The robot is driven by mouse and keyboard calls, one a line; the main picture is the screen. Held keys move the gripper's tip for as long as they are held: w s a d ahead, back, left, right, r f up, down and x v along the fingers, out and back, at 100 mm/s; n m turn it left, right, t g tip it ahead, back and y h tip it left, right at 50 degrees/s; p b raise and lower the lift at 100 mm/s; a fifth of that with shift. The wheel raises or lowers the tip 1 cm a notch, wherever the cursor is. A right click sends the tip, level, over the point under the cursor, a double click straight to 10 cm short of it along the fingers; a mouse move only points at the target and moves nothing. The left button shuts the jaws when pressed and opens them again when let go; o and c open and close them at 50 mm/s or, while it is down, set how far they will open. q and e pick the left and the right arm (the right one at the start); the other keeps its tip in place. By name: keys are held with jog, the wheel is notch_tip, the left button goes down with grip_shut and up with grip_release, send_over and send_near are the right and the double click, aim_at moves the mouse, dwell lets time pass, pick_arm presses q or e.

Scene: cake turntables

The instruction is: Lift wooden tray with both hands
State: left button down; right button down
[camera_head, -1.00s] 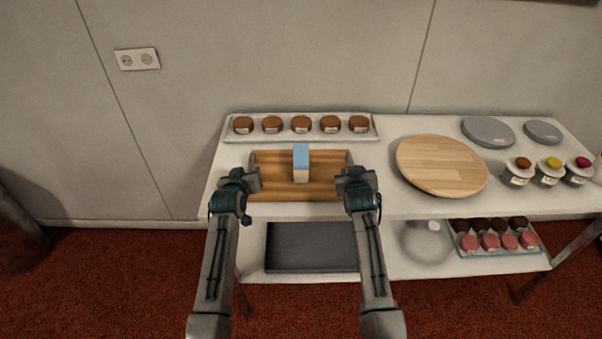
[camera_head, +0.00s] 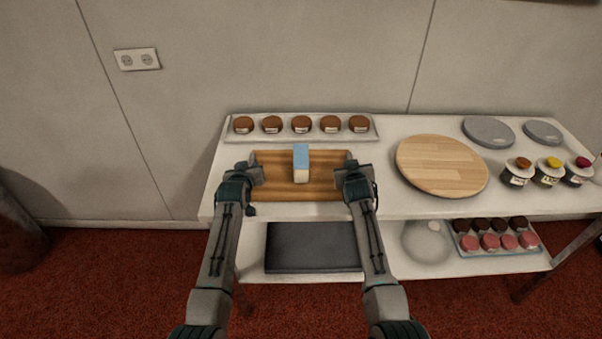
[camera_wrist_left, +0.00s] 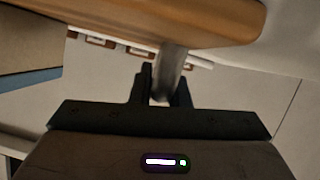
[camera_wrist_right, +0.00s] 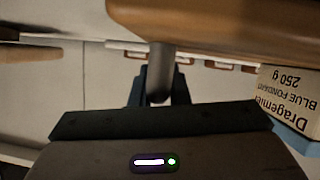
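The wooden tray (camera_head: 270,184) lies on the white table's upper top, with a metal handle at each short end. A blue and cream box (camera_head: 301,164) stands on it. My left gripper (camera_head: 254,173) is at the tray's left end, its fingers either side of the left handle (camera_wrist_left: 172,68), with no clear gap. My right gripper (camera_head: 346,172) is at the right end, its fingers likewise closed about the right handle (camera_wrist_right: 160,70). The box's printed side (camera_wrist_right: 292,98) shows in the right wrist view. The tray appears to rest on the table.
A white tray of brown-topped jars (camera_head: 301,125) lies behind the wooden tray. A round wooden board (camera_head: 441,165) is close on the right, with grey discs and several small jars (camera_head: 549,171) beyond. A dark slab (camera_head: 312,247) lies on the lower shelf.

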pick_arm(q)
jog(key=shift+r, duration=0.1)
pick_arm(e)
jog(key=shift+r, duration=0.15)
